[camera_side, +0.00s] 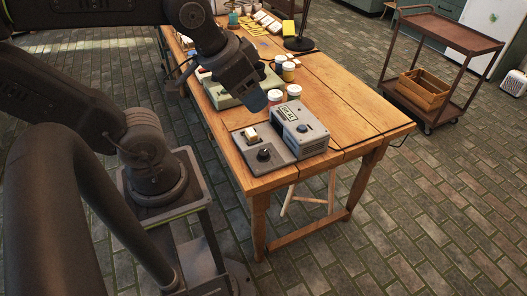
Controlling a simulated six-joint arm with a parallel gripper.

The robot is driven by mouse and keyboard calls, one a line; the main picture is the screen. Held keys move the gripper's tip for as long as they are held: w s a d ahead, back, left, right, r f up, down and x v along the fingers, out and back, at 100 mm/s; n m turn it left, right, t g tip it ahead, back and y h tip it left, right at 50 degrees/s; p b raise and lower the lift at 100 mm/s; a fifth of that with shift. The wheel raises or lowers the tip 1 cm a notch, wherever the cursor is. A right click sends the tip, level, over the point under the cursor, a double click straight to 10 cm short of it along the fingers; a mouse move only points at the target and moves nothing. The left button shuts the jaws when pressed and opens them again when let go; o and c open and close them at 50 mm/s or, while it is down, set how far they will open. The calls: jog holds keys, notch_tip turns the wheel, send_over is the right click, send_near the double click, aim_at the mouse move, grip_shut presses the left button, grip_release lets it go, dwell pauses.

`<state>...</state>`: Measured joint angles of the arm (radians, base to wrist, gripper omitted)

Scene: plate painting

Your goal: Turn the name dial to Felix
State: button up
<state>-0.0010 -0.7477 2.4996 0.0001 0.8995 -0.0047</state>
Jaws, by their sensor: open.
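A grey device (314,140) stands near the front corner of the wooden table. A low grey plate at its left carries a black round knob (264,154), which may be the name dial. A second small dark knob (302,128) is on the box top. The names and the pointer positions are too small to read, so I cannot tell where Felix is. My gripper (257,101) hangs above and behind the device, pointing down and to the right, apart from both knobs. Its jaws are open, with nothing seen between them.
A small pale block or switch (250,134) sits on the plate. Paint jars (294,92) and a pale green machine (222,96) stand behind. A black lamp base (299,44) is farther back. Bare table (350,103) lies to the right. A brown cart (445,30) stands apart.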

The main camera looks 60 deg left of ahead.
jog(key=w+a+f+n+g, duration=0.3)
jog(key=w+a+f+n, duration=0.35)
jog(key=n, duration=0.25)
jog(key=n+g, duration=0.3)
jog(key=n, duration=0.7)
send_near(264, 152)
jog(key=f, duration=0.9)
jog(key=shift+s+f, duration=0.25)
jog(key=shift+c, duration=0.3)
jog(key=c, duration=0.9)
jog(key=shift+o, duration=0.2)
